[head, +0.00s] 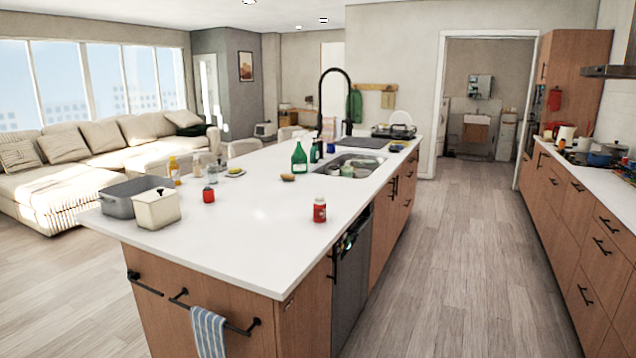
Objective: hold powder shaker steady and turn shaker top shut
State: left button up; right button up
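A small red bottle with a pale label (319,211) stands upright near the right edge of the white island top. It looks most like the powder shaker. Its top is too small to tell whether it is open or shut. Neither of my grippers is in view, and nothing is touching the red bottle.
The island top (250,235) is clear around the bottle. A grey bin (118,204) and cream box (155,212) stand at the left. A green bottle (299,158) stands beside the sink (350,165). An open wooden floor aisle (450,250) lies right.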

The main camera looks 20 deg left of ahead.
aim_at(319, 200)
jog(key=i+u, duration=0.1)
jog(key=u, duration=0.7)
jog(key=i+l+u, duration=0.1)
jog(key=u, duration=0.3)
jog(key=i+l+u, duration=0.45)
jog(key=l+u, duration=0.2)
jog(key=l, duration=0.15)
jog(key=i+l+u, duration=0.15)
jog(key=l, duration=0.3)
jog(key=i+l+u, duration=0.2)
jog(key=l, duration=0.2)
jog(key=i+l, duration=0.1)
jog(key=l, duration=0.5)
jog(key=i+l+u, duration=0.1)
jog(key=l, duration=0.55)
jog(key=i+l, duration=0.1)
jog(key=l, duration=0.5)
